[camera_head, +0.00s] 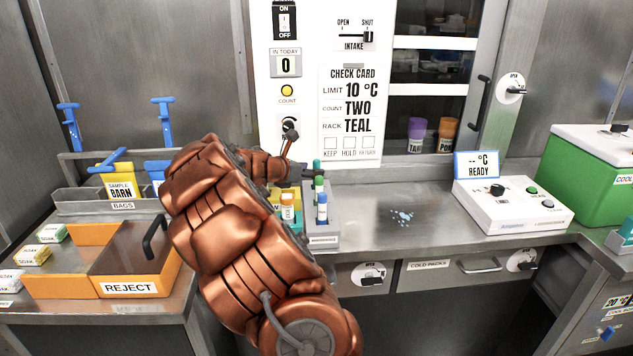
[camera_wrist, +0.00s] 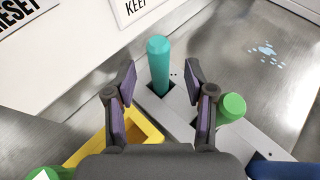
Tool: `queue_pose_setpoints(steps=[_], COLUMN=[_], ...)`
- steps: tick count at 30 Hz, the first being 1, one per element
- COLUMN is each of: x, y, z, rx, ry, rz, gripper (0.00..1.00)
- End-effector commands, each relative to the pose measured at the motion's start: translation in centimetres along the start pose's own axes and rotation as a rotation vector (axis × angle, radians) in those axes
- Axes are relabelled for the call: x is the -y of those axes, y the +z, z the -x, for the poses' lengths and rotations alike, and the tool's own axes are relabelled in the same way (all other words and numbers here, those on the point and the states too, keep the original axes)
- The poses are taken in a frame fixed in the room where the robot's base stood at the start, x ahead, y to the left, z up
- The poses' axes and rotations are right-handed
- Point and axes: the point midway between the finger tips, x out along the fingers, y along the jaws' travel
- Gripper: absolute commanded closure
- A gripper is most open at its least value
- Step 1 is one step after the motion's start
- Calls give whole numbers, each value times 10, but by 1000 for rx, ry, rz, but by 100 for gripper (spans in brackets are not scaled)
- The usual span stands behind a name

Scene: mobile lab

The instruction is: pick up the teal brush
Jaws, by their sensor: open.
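The teal brush (camera_wrist: 159,62) shows in the wrist view as a rounded teal handle standing upright in a square slot of a grey rack (camera_wrist: 181,118). My gripper (camera_wrist: 161,72) is open, with one purple-padded finger on each side of the handle in the picture and gaps between. I cannot tell how far the fingertips are from it in depth. The brush's lower end is hidden in the slot. In the head view, my copper arm reaches to the rack (camera_head: 324,241) and hides most of the gripper; a dark green top (camera_head: 316,165) shows at the rack's back.
The white panel (camera_wrist: 75,60) rises behind. Bare counter with a wet patch (camera_head: 402,217) lies to the right.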

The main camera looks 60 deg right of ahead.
Motion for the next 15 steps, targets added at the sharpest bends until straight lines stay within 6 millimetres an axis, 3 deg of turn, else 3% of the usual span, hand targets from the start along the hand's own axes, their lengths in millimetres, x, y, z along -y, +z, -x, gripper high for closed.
queue_pose_setpoints(steps=[6,15], x=[0,-1], y=[-4,-2], z=[-30,-38], rx=[-4,-1], ry=[-3,0], rz=[2,2], gripper=[46,46])
